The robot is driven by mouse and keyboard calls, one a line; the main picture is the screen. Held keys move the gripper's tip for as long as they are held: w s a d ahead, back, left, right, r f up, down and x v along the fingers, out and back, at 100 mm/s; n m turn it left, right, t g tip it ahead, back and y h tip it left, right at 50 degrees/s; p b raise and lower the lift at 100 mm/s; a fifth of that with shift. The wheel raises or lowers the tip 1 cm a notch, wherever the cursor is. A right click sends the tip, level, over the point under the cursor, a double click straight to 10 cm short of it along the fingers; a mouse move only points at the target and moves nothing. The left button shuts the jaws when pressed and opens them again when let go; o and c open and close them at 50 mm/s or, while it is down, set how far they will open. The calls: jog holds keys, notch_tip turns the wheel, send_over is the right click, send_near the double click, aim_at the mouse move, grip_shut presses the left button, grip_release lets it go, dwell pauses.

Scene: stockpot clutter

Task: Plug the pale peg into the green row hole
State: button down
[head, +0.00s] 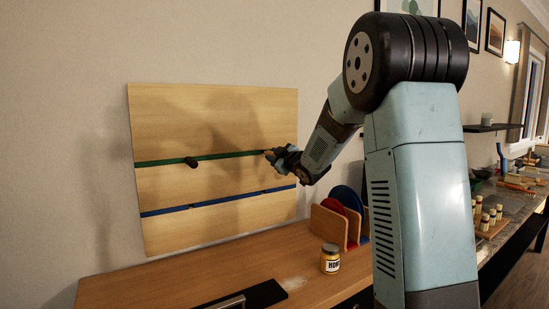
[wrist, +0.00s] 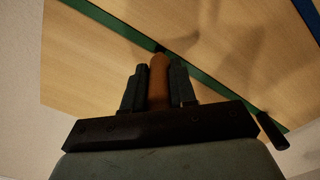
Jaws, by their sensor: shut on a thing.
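The board (head: 215,125) leans against the wall and carries a green row (head: 228,156) above a blue row (head: 225,202). My gripper (head: 277,154) is at the right end of the green row. In the wrist view my gripper (wrist: 158,82) is shut on the peg (wrist: 158,88), which looks orange-brown in this light. The peg's tip points at the green stripe (wrist: 120,26), by a small dark spot that may be the hole. I cannot tell whether the tip touches the board or has entered. A dark peg (head: 191,162) sticks out of the green row further left.
A honey jar (head: 330,259) stands on the wooden counter (head: 180,285), near a rack (head: 328,225) with red and blue plates. Small jars (head: 484,218) stand at far right.

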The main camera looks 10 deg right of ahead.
jog(key=shift+x, duration=1.5)
dwell(0.5)
jog(key=c, duration=0.8)
grip_release()
jog(key=shift+s+d, duration=0.1)
jog(key=s+d+m+g+h, duration=0.2)
jog(key=s+d+m+h, duration=0.15)
jog(key=s, duration=0.95)
jog(key=s+d+m+g+h, duration=0.2)
jog(key=s+d+m+h, duration=0.15)
jog(key=s, duration=1.05)
jog(key=s+a+f+m+g, duration=0.1)
jog(key=s+a+f+g, duration=0.1)
jog(key=s, duration=0.6)
jog(key=s+a+f+m+g+y, duration=0.1)
jog(key=s+f+m+g, duration=0.1)
jog(key=s, duration=0.6)
jog(key=s+a+f+m+g, duration=0.2)
jog(key=s+f+g, duration=0.1)
jog(key=s, duration=0.5)
jog(key=shift+s+a+f+g, duration=0.1)
jog(key=shift+a+f+g, duration=0.2)
jog(key=shift+f, duration=0.4)
